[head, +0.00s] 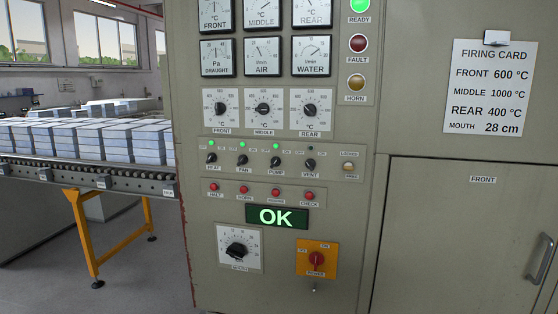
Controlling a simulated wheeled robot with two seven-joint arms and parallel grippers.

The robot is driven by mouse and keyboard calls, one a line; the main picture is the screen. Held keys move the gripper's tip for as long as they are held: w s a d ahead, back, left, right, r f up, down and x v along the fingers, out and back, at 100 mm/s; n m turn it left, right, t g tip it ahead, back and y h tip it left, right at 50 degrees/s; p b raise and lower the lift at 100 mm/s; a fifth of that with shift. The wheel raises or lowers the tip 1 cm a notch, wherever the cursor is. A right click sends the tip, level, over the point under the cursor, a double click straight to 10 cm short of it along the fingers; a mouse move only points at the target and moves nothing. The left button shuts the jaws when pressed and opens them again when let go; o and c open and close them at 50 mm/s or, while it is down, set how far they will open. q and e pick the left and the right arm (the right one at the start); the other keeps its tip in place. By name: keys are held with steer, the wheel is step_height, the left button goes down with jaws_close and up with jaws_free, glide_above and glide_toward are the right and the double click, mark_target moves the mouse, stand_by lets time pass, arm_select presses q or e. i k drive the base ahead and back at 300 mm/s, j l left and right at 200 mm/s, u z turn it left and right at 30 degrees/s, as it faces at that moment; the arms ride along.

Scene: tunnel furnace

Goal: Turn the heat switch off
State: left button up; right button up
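The heat switch (211,158) is a small black rotary knob at the left end of a row of switches on the grey-green control panel (340,120). Its label HEAT is below it, and a green lamp (211,144) above it is lit. The direction of its pointer is too small to read surely. Neither of my grippers is in view, and nothing touches the switch.
Close to its right are the fan (243,160), pump (275,162) and vent (310,164) switches. Red buttons (245,190) sit below, with a green OK display (277,217) and a red power switch (316,259). A brick-laden conveyor (90,174) stands left.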

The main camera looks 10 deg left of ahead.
mark_target(212, 157)
steer(key=j, duration=0.65)
steer(key=i+j, duration=0.15)
steer(key=j, duration=0.55)
